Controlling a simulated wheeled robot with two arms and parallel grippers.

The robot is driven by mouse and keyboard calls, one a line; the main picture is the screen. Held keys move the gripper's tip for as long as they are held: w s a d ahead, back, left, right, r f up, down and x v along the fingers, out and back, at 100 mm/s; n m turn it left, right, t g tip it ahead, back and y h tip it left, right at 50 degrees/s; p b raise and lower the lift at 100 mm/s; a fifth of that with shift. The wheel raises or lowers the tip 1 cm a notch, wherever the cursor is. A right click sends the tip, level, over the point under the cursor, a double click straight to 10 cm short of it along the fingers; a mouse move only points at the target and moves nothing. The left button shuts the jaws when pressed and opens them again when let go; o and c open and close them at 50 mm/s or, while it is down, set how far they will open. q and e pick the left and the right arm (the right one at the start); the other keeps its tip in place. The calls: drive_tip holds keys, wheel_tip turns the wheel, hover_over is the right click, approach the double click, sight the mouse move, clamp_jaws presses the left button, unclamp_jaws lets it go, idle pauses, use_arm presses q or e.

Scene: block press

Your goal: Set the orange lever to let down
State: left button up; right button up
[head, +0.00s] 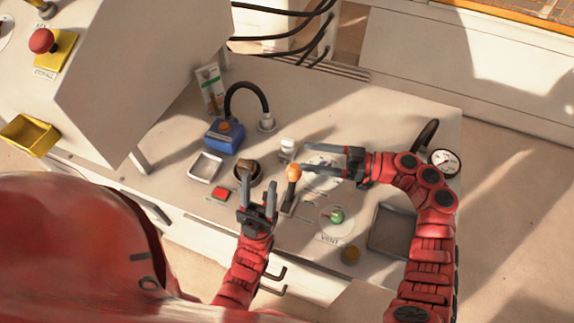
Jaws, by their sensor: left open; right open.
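The orange lever (293,172) stands on the panel near the middle of the head view, with an orange ball on top of a dark stalk. The stalk runs down to a dark base slot. My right gripper (303,159) is open and points left; its lower fingertip is close beside the ball, and I cannot tell whether it touches. My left gripper (258,182) is open and empty, pointing up the picture, left of the lever and in front of a dark round knob (247,169). The lever's marked positions are not readable.
Near the lever are a red button (220,193), a green vent knob (337,215), an amber knob (351,255) and a white-capped part (288,147). A grey tray (381,244) and a gauge (444,161) lie right. A blue box (222,139) and small white tray (205,167) lie left.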

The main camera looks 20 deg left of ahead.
sight(292, 184)
wheel_tip(292, 184, down, 7)
drive_tip(key=b, duration=0.1)
drive_tip(key=a, duration=0.2)
drive_tip(key=s+a, duration=0.1)
drive_tip(key=a, duration=0.4)
drive_tip(key=shift+s+a+f, duration=0.15)
drive_tip(key=shift+s+a, duration=0.05)
drive_tip(key=shift+s, duration=0.2)
clamp_jaws()
